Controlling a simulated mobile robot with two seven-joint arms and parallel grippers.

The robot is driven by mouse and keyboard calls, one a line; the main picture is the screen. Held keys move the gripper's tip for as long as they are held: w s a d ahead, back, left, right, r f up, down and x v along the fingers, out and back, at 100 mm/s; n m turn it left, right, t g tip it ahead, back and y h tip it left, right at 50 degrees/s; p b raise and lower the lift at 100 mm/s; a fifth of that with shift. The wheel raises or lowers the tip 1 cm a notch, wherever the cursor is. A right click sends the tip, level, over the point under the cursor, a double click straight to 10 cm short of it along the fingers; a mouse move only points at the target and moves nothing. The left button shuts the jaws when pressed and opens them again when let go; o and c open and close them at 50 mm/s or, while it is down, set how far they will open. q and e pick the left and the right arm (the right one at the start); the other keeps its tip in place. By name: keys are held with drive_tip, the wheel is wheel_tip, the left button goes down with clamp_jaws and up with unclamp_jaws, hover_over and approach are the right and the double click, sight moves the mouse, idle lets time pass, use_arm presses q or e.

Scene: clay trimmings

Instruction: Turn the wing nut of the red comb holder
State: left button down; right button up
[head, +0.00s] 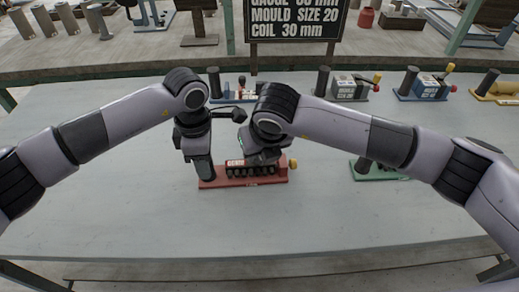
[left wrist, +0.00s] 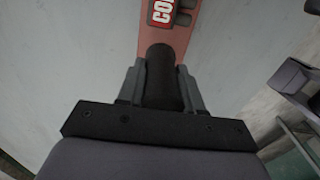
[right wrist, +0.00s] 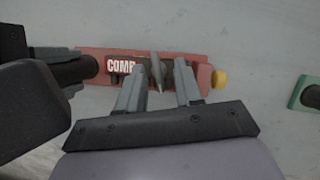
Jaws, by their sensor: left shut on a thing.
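The red comb holder (head: 262,184) lies on the pale table in front of me, with a red and white label and a row of dark comb slots. My left gripper (left wrist: 162,85) is shut on the dark upright post (left wrist: 161,66) at the holder's left end. My right gripper (right wrist: 158,80) is over the middle of the holder, fingers apart. A grey, thin wing-shaped piece, apparently the wing nut (right wrist: 157,71), stands between these fingers with gaps on both sides. In the head view, my right gripper hides the wing nut. A yellow knob (right wrist: 219,79) is at the holder's right end.
A green-based holder (head: 373,174) stands to the right. Blue-based holders (head: 420,92) and a yellow-based one (head: 500,95) line the back of the table. A dark sign (head: 295,18) stands behind. The table in front of the red holder is clear.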

drive_tip(key=v, duration=1.2)
use_arm(q)
drive_tip(key=c, duration=0.7)
unclamp_jaws()
drive_tip(key=shift+o, duration=0.2)
